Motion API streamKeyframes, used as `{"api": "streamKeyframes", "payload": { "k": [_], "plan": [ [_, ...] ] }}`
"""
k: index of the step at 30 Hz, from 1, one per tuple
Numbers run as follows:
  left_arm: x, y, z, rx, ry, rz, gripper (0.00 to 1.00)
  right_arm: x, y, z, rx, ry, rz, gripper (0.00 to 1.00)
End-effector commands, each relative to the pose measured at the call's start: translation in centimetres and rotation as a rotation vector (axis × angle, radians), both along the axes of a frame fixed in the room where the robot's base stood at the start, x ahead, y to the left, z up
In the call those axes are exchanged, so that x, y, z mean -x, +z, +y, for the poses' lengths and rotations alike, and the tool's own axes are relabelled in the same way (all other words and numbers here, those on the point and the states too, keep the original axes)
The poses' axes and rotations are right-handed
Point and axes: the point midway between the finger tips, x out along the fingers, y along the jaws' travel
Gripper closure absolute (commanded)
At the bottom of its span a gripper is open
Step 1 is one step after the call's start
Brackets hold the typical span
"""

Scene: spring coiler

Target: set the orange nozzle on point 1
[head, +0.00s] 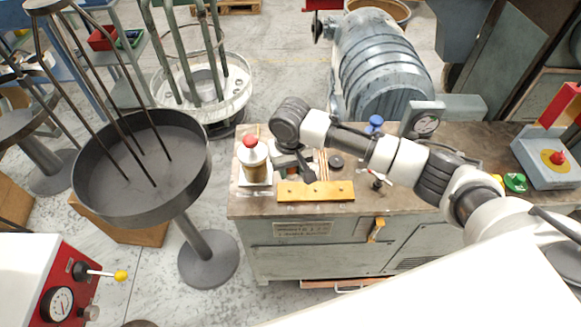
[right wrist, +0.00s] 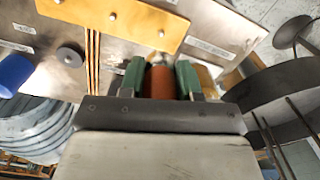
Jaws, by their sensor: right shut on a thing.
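My right gripper (head: 305,172) is over the left part of the machine's bench top, near a yellow plate (head: 316,191). In the right wrist view, its green-padded fingers (right wrist: 160,82) are shut on an orange-brown cylindrical part, the orange nozzle (right wrist: 160,87). The gripper hides much of the nozzle, and it cannot be made out in the head view. I cannot tell whether the nozzle touches the surface below. Labels on the bench show in the wrist view, but I cannot tell which spot is point 1. My left gripper is not in view.
A red-capped bottle (head: 255,165) stands close to the left of the right gripper. A dark disc (head: 336,162) and a blue-topped part (head: 375,125) are to its right. Thin rods (right wrist: 92,60) run beside the gripper. A round stand (head: 140,195) is left of the bench.

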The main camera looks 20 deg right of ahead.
Motion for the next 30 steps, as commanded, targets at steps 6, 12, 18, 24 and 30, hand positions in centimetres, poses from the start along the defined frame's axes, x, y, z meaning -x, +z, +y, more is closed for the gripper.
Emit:
{"api": "streamKeyframes", "payload": {
  "k": [6,12,18,24,30],
  "plan": [
    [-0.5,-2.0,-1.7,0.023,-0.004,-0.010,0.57,0.0,-1.6,0.0,0.000,0.000,-0.002,0.98],
    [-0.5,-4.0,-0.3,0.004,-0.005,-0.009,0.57,0.0,-3.1,0.0,-0.001,0.000,-0.003,0.98],
    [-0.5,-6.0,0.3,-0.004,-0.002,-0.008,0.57,0.0,-4.5,0.0,-0.001,0.001,-0.002,0.98],
    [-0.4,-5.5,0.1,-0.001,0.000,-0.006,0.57,0.0,-5.4,0.0,0.000,-0.001,0.000,0.98],
    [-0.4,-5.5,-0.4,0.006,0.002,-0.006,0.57,0.0,-5.8,0.1,-0.002,0.000,-0.001,0.98]
  ]
}}
